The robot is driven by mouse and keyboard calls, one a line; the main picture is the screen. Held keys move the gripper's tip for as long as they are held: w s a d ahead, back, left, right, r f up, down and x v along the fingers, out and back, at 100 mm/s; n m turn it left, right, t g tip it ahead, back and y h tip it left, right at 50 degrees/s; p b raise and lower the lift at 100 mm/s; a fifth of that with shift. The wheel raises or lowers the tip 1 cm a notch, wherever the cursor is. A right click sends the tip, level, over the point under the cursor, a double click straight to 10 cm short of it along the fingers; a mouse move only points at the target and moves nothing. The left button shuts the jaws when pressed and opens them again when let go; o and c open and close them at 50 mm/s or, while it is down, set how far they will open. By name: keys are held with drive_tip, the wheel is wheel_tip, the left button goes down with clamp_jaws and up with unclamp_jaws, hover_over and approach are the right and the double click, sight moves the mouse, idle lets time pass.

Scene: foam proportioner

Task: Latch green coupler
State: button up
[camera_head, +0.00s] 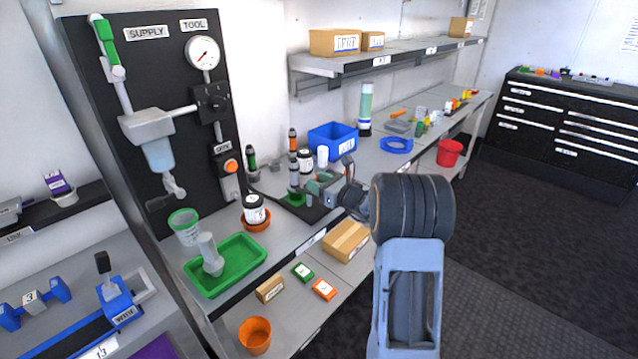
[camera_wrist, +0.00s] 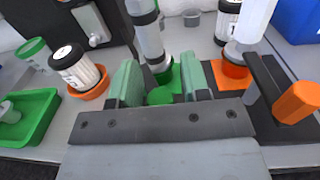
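A green coupler part (camera_wrist: 162,92), with a round tab in front, sits at the foot of an upright grey cylinder (camera_wrist: 150,38) in the wrist view. In the head view the green part (camera_head: 294,200) lies at the foot of the cylinder, partly hidden by my gripper. My gripper (camera_wrist: 163,84) is open, its two pale green fingers apart on either side of the green tab, with gaps visible. Whether a finger touches it I cannot tell. My gripper also shows in the head view (camera_head: 318,186), just right of the cylinder. Another green fitting (camera_head: 104,40) is on the SUPPLY panel.
A green tray (camera_head: 232,267) lies farther left. An orange-ended black part (camera_wrist: 297,102) is close on the right. A blue bin (camera_head: 332,140) stands behind.

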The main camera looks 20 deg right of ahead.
clamp_jaws()
drive_tip(key=h+b, duration=0.1)
drive_tip(key=m+b, duration=0.1)
drive_tip(key=shift+s+a+f+t+h+b, duration=0.15)
drive_tip(key=shift+f+t+h+b, duration=0.15)
drive_tip(key=shift+t+h+b, duration=0.1)
drive_tip(key=m+h+b, duration=0.1)
drive_tip(key=h+b, duration=0.1)
drive_tip(key=b, duration=0.1)
drive_tip(key=shift+s+a+m+t, duration=0.15)
drive_tip(key=shift+m+t, duration=0.25)
drive_tip(key=m+h+b, duration=0.1)
drive_tip(key=h+b, duration=0.1)
drive_tip(key=b, duration=0.1)
drive_tip(key=shift+s+a+h, duration=0.1)
drive_tip(key=shift+h, duration=0.2)
drive_tip(key=b, duration=0.1)
drive_tip(key=m+h+b, duration=0.1)
drive_tip(key=shift+s+r+b, duration=0.1)
drive_tip(key=shift+r+b, duration=0.25)
drive_tip(key=shift+b, duration=0.05)
drive_tip(key=shift+o, duration=0.7)
unclamp_jaws()
drive_tip(key=shift+s, duration=0.1)
